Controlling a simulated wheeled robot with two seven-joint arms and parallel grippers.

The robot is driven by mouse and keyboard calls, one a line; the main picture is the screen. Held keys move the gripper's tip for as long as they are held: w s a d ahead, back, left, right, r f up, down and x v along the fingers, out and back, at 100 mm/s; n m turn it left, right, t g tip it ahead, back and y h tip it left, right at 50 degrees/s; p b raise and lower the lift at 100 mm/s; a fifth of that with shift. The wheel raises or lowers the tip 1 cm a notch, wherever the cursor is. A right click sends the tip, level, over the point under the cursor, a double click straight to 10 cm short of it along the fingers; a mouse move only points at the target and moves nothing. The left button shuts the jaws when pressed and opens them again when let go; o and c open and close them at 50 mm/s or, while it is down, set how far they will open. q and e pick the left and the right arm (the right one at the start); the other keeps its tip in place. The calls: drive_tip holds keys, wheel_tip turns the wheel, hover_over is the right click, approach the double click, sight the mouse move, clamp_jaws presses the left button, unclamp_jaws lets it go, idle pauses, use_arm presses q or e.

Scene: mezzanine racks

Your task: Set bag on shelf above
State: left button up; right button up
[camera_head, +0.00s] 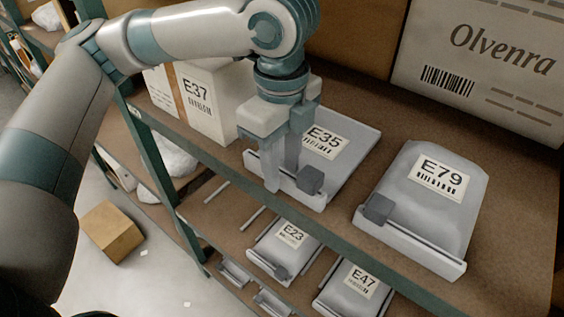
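My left gripper (281,180) points down over the front left part of the flat grey tray labelled E35 (350,158) on the upper shelf. Its two fingers show apart, near the tray's front lip; no bag shows between them. I cannot tell whether they touch the tray. A plump grey bag labelled E79 (436,211) lies on its own tray to the right on the same shelf. On the shelf below lie a grey bag labelled E23 (284,251) and one labelled E47 (352,291). My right gripper is out of view.
A white box labelled E37 (204,112) stands left of the gripper. A large Olvenra carton (486,75) stands behind. The green shelf edge (330,247) runs between the two levels. A brown box (111,232) lies on the floor at left.

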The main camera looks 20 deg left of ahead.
use_arm(q)
drive_tip(key=shift+r, duration=0.15)
drive_tip(key=shift+r, duration=0.6)
wheel_tip(320, 180, up, 5)
drive_tip(key=shift+r+b, duration=0.15)
drive_tip(key=shift+b, duration=0.85)
drive_tip(key=shift+r, duration=0.5)
